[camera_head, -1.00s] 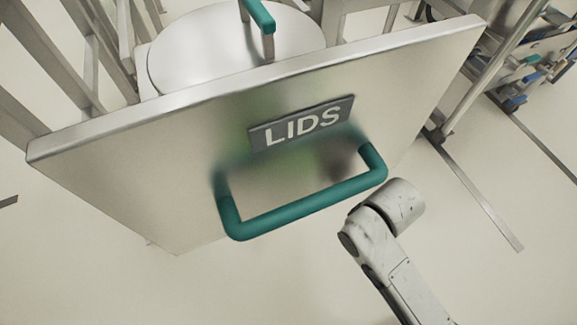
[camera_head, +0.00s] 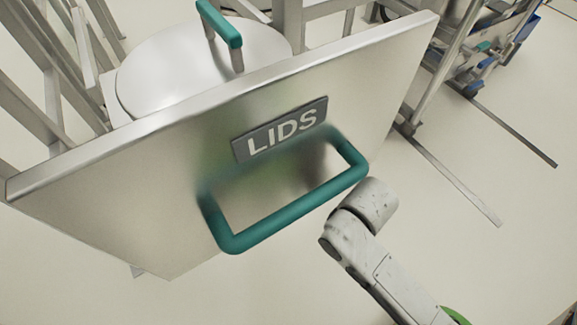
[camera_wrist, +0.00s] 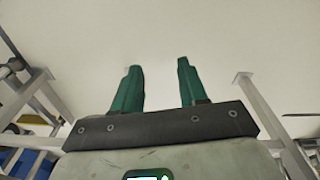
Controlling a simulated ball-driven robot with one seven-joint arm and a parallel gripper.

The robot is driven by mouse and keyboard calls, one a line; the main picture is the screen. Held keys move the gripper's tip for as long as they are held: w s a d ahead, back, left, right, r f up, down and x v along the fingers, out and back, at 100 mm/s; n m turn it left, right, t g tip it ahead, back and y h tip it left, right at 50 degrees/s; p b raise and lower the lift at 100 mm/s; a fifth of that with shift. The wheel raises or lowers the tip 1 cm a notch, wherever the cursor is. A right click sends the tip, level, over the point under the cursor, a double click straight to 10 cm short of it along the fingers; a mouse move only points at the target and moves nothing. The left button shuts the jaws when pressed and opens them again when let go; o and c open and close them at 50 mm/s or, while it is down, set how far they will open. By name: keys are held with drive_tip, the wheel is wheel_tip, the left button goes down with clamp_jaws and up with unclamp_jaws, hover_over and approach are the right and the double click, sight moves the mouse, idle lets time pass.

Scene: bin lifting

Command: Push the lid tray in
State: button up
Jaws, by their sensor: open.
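The lid tray's metal front panel (camera_head: 130,185) with its LIDS sign (camera_head: 280,130) fills the left and middle of the head view. It stands out from the frame behind it. A teal handle (camera_head: 290,213) juts from the panel below the sign. A round metal lid (camera_head: 175,75) with a teal grip shows behind the panel. My arm's end link lies just below the handle's right end; I cannot tell if they touch. My gripper (camera_wrist: 156,80) shows only in the wrist view. Its two green fingers are apart with nothing between them. The tray is not clearly seen in the wrist view.
Metal frame bars (camera_head: 50,80) stand behind the tray on the left. A post with a long floor rail (camera_head: 455,180) stands to the right, with a wheeled rack of blue parts (camera_head: 475,75) farther back. The pale floor is clear below the tray.

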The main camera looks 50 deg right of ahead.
drive_tip(key=c, duration=0.5)
drive_tip(key=shift+w+a+r+n+h, duration=0.15)
drive_tip(key=shift+n+h, duration=0.15)
drive_tip(key=shift+n, duration=0.2)
drive_tip(key=shift+c, duration=1.3)
drive_tip(key=w+a+r+n+h, duration=0.1)
drive_tip(key=n, duration=0.2)
drive_tip(key=a+r+n+t+h, duration=0.1)
drive_tip(key=n, duration=0.1)
drive_tip(key=w+a+r+n+t+h+p, duration=0.1)
drive_tip(key=r+n+h, duration=0.1)
drive_tip(key=n, duration=0.1)
drive_tip(key=shift+w+a+r+n, duration=0.1)
drive_tip(key=shift+w+a+n, duration=0.05)
drive_tip(key=shift+w+n, duration=0.15)
clamp_jaws()
drive_tip(key=n+t+p, duration=0.2)
drive_tip(key=n+t, duration=1.2)
drive_tip(key=n, duration=1)
approach(191, 226)
drive_tip(key=b+x, duration=0.1)
drive_tip(key=x, duration=0.6)
